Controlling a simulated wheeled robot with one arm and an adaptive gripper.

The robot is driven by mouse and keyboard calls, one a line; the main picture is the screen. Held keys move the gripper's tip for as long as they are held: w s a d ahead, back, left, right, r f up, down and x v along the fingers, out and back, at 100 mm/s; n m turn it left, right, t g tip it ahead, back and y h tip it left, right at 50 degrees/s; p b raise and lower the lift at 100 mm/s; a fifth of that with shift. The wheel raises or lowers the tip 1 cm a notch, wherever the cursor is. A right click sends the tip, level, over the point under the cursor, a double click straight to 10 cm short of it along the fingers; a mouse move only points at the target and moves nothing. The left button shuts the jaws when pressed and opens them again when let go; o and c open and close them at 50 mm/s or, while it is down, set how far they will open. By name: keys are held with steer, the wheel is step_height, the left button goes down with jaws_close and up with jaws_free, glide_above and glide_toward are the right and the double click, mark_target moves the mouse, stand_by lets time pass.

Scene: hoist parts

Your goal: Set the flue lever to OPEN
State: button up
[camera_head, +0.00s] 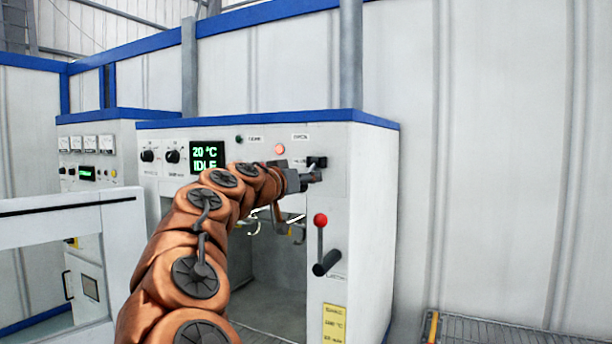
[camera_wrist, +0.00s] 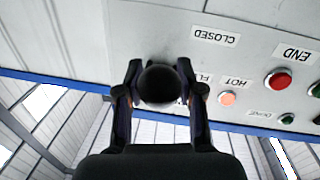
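The flue lever's dark round knob (camera_wrist: 160,84) shows end-on in the wrist view, between the two fingers of my gripper (camera_wrist: 160,72). The fingers appear to touch it on both sides. The knob and fingers hide the lever's stem, so its angle is hard to tell. A CLOSED label (camera_wrist: 214,37) shows upside down beyond the right finger. A label starting "FL" (camera_wrist: 204,77) is partly hidden by that finger. No OPEN label can be read. In the head view my gripper (camera_head: 312,178) is at the upper right of the furnace front, beside a small black block (camera_head: 317,162).
A red-ball lever (camera_head: 320,221) sticks out below my gripper. A display (camera_head: 207,156) reads 20 °C IDLE. HOT lamp (camera_wrist: 227,98) and END button (camera_wrist: 279,80) lie close by on the panel. The furnace opening (camera_head: 275,285) is under my arm. A wire rack (camera_head: 500,330) stands at lower right.

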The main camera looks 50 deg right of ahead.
steer(key=c, duration=0.6)
jaws_close()
steer(key=shift+d, duration=0.1)
